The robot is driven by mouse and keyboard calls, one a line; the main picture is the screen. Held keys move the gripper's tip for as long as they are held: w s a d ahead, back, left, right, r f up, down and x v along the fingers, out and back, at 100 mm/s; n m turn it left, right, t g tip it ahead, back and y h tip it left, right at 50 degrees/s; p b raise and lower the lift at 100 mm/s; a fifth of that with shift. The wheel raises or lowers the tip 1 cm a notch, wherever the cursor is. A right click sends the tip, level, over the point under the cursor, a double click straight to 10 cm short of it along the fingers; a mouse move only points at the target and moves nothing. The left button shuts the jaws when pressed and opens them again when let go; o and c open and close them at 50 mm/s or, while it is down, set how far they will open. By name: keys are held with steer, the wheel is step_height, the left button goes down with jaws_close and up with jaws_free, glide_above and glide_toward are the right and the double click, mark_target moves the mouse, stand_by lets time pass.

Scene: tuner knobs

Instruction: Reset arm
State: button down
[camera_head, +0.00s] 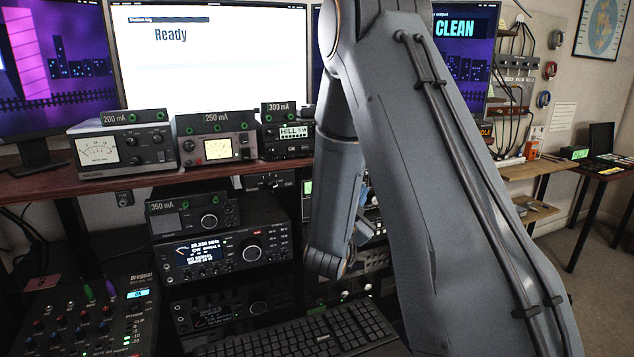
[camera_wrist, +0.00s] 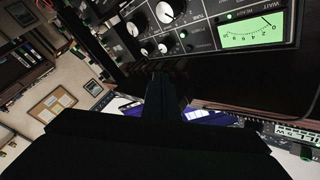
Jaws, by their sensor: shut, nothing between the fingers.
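My arm (camera_head: 425,150) rises large across the middle and right of the head view and bends down towards the desk. Its wrist end (camera_head: 335,235) hangs in front of the radio shelves, and the gripper tips are hidden there. In the wrist view my gripper (camera_wrist: 168,82) is a dark shape pointing up the picture, shut and empty. Beyond its tip is a tuner panel with white knobs (camera_wrist: 165,12) and a green-lit meter (camera_wrist: 254,30). I cannot tell whether the fingers touch the panel.
A shelf (camera_head: 190,181) carries several tuners, one with a white meter (camera_head: 97,151). Below stand a radio (camera_head: 222,252), a keyboard (camera_head: 320,330) and a mixer (camera_head: 85,315). Monitors (camera_head: 215,55) stand behind; one reads "Ready". Open floor (camera_head: 595,270) lies at the right.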

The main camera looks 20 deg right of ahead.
steer(key=shift+a, duration=0.1)
steer(key=s+a+f+n+g+y, duration=0.2)
steer(key=a+f+n+y, duration=0.25)
steer(key=a+y, duration=0.2)
steer(key=s+a+f+n+g+y, duration=0.25)
steer(key=a+f+n+y, duration=0.2)
steer(key=a, duration=0.25)
steer(key=s+a+n+g, duration=0.1)
steer(key=s+n+g, duration=0.1)
steer(key=s, duration=0.6)
steer(key=s+a+f+n+g+y, duration=0.1)
steer(key=s+g, duration=0.3)
steer(key=s, duration=0.4)
steer(key=s+a+f+n+g+y, duration=0.1)
steer(key=s+a+n+g, duration=0.2)
steer(key=s, duration=0.6)
steer(key=shift+a+n+g, duration=0.25)
steer(key=shift+n+g, duration=0.2)
steer(key=shift+n, duration=0.05)
steer(key=shift+s, duration=0.1)
